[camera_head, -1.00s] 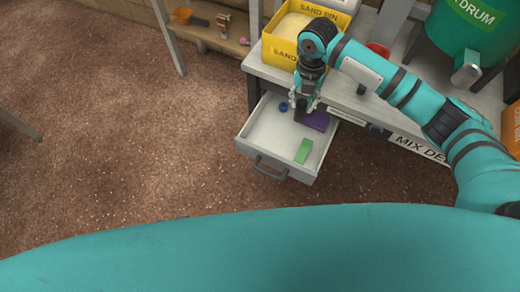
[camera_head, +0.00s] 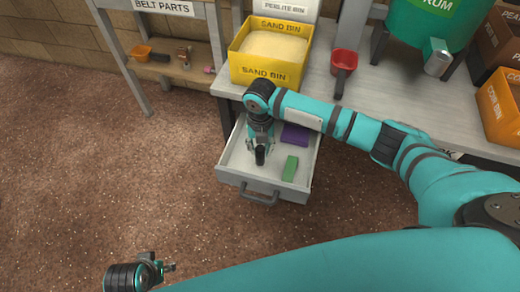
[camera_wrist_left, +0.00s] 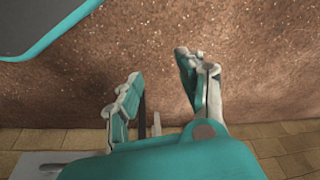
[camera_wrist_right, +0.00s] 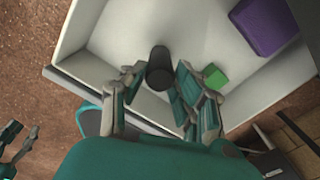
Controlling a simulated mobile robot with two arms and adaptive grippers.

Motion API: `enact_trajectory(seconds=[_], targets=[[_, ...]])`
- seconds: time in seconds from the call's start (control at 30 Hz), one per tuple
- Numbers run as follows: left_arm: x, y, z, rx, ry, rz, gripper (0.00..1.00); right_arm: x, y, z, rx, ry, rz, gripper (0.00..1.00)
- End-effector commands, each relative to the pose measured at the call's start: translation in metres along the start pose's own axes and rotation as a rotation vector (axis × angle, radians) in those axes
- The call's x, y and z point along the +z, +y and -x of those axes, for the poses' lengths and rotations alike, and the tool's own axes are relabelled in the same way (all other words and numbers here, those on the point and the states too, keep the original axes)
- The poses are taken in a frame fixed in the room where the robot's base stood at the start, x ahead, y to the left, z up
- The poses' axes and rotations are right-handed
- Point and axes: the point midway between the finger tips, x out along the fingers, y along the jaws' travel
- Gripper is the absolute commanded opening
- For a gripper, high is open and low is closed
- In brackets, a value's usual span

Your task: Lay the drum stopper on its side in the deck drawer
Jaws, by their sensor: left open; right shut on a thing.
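The drum stopper looks to be the black cylinder (camera_head: 260,156), held between the fingertips of my right gripper (camera_head: 261,146), inside or just over the open deck drawer (camera_head: 232,178). In the right wrist view the cylinder (camera_wrist_right: 159,68) sits between the two fingers (camera_wrist_right: 152,88), over the pale drawer floor. Whether it touches the floor, and its exact tilt, I cannot tell. My left gripper (camera_head: 168,268) is open and empty at the lower left, over the brown ground; its spread fingers show in the left wrist view (camera_wrist_left: 165,90).
The drawer also holds a purple block (camera_head: 295,136) and a green block (camera_head: 290,168). On the bench above stand the yellow sand bin (camera_head: 265,74), a red scoop (camera_head: 344,66) and the green drum (camera_head: 425,22). The drawer's front left floor is bare.

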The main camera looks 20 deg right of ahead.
Motion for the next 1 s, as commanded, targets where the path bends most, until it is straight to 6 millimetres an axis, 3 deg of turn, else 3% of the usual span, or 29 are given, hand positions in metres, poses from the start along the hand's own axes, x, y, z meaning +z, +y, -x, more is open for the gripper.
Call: enact_trajectory(seconds=[0.1,0.47,0.5,0.63,1.0], targets=[[-0.0017,-0.0005,0.0076,-0.001,0.004,0.001,0.4,0.0006,0.0003,-0.0089,0.001,-0.002,0.001,0.0],[-0.0022,-0.0005,0.0091,-0.001,0.005,0.001,0.4,0.0004,-0.0001,-0.0122,0.0,-0.001,0.0,0.0],[-0.0025,-0.0005,0.0096,-0.001,0.006,0.001,0.4,0.0005,-0.0001,-0.0119,0.0,-0.002,0.0,0.33],[-0.0024,-0.0005,0.0094,-0.001,0.005,0.001,0.4,0.0004,-0.0001,-0.0118,0.0,-0.001,0.0,0.5],[-0.0033,-0.0005,0.0107,-0.001,0.008,0.001,0.4,0.0009,0.0002,-0.0057,0.002,-0.003,0.001,0.52]])
